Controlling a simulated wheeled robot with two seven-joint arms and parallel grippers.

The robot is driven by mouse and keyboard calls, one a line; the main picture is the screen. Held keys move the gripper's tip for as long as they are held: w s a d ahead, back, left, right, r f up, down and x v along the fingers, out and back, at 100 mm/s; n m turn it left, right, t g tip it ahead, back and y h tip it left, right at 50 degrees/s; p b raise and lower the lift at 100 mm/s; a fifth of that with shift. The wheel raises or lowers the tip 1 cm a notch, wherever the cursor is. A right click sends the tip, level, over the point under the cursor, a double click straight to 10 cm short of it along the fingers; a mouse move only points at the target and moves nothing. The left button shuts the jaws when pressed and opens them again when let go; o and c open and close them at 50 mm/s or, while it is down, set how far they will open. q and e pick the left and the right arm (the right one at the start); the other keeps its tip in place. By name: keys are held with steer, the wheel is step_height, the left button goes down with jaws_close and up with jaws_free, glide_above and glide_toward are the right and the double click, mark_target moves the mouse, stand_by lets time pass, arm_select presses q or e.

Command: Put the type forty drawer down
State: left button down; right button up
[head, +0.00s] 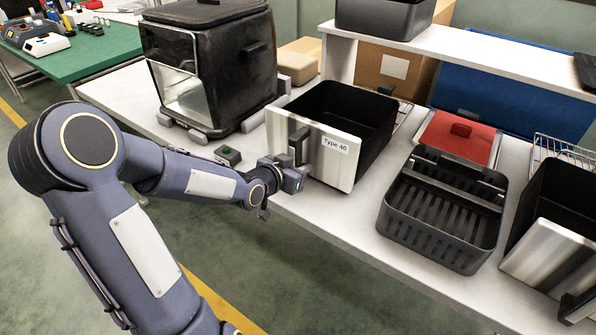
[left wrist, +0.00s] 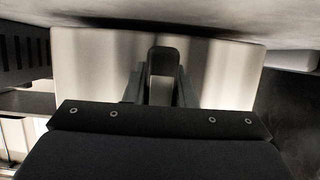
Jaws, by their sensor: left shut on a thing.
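The type forty drawer (head: 377,108) is a black open bin with a brushed metal front labelled "Type 40". It is upright at the white table's front part, right of the black fryer; I cannot tell whether its base touches the table. My left gripper (head: 296,168) is shut on the dark handle (head: 299,143) on the drawer's front. In the left wrist view, the gripper's fingers (left wrist: 161,90) stand on both sides of the handle, with the metal front (left wrist: 225,70) behind. My right gripper is not in view.
The black fryer (head: 215,70) stands left of the drawer, with a small dark box (head: 228,155) before it. A slatted black basket (head: 440,215), a red lid (head: 455,140) and another metal-fronted drawer (head: 555,250) lie to the right. A white shelf (head: 480,55) runs behind.

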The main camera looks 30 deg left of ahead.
arm_select(q)
steer(key=c, duration=1.2)
jaws_free()
steer(key=shift+s, duration=0.1)
